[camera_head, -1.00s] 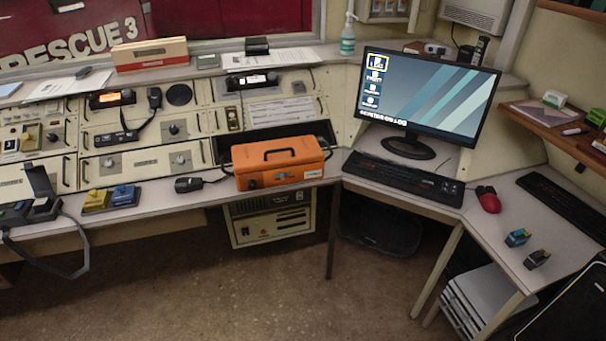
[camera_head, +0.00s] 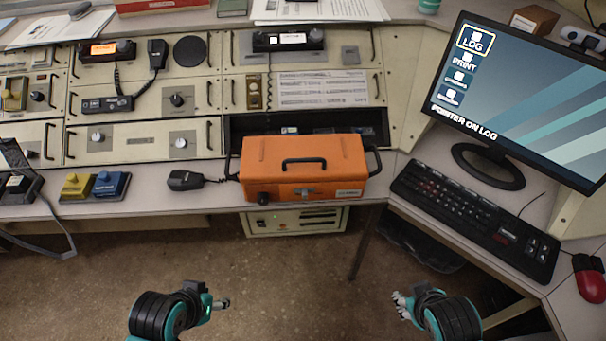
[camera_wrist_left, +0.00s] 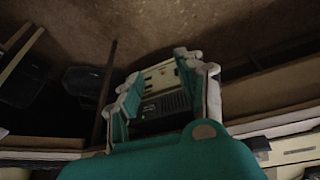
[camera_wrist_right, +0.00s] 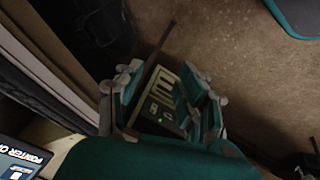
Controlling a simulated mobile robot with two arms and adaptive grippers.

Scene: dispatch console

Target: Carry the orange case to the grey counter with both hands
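The orange case (camera_head: 303,168) sits upright on the light grey counter edge (camera_head: 150,203), in front of the console. It has a dark handle on top, a dark handle at each end and a latch on its front. My left gripper (camera_head: 222,304) is below and left of the case in the head view, apart from it. In the left wrist view its fingers (camera_wrist_left: 163,80) are spread and empty. My right gripper (camera_head: 399,300) is below and right of the case, also apart. In the right wrist view its fingers (camera_wrist_right: 165,92) are spread and empty.
A handheld microphone (camera_head: 186,180) and yellow and blue switches (camera_head: 93,186) lie left of the case. The keyboard (camera_head: 475,218), monitor (camera_head: 530,95) and red mouse (camera_head: 588,277) are to the right. A beige unit (camera_head: 295,221) stands under the counter. Open floor lies in front.

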